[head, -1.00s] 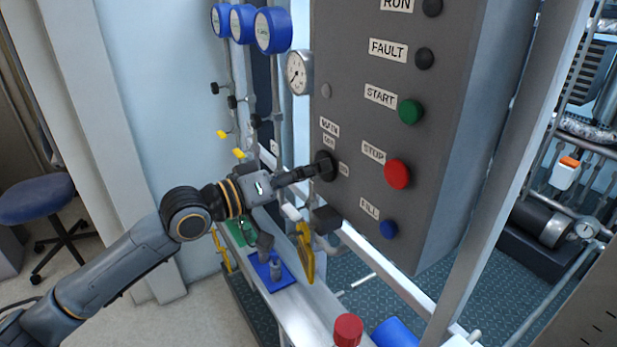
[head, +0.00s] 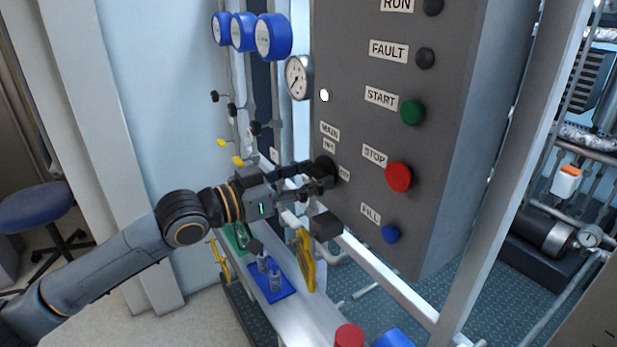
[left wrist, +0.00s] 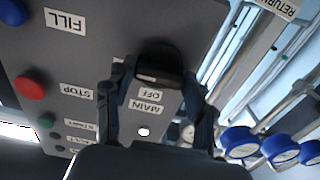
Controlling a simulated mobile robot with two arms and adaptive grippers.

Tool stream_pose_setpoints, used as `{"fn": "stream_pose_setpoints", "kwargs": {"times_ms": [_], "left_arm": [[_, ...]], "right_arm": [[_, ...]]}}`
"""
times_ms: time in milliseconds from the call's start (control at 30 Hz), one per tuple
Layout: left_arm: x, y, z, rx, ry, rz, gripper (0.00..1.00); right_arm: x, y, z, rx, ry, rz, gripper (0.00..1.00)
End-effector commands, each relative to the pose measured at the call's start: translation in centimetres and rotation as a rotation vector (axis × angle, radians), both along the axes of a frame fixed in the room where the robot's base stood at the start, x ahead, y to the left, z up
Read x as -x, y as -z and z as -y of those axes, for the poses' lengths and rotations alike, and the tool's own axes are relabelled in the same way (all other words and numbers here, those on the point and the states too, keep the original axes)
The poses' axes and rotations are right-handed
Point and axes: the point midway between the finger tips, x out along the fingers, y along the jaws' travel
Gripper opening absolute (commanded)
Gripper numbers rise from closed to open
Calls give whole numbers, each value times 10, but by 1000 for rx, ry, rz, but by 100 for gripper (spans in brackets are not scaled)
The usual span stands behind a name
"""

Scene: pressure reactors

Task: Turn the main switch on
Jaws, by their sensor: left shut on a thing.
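The main switch (head: 325,166) is a dark round knob on the grey control panel (head: 440,150), next to labels MAIN, OFF and ON. My left gripper (head: 317,181) reaches it from the left and is shut on the knob. In the left wrist view the knob (left wrist: 158,58) shows between the two fingers, with its black grip bar in front. The fingers partly hide the knob in the head view. A small lamp (head: 324,95) above the switch is bright white; it also shows in the left wrist view (left wrist: 144,132). My right gripper is not in view.
A green START button (head: 411,111), a red STOP button (head: 398,177) and a blue FILL button (head: 390,234) sit right of the switch. A pressure gauge (head: 298,77) is close above left. A yellow handle (head: 306,262) and a blue tray (head: 284,290) are below.

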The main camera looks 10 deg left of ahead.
Motion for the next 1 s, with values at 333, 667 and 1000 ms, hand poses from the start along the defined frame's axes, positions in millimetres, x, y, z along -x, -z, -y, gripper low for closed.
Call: {"fn": "stream_pose_setpoints", "kwargs": {"times_ms": [333, 667, 1000], "left_arm": [[0, 2, 0, -16, 0, 7, 23], [0, 2, 0, -13, 0, 8, 77], [2, 1, -3, -12, -1, 8, 77]], "right_arm": [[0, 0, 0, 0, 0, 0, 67], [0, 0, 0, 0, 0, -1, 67], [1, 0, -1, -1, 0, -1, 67]]}}
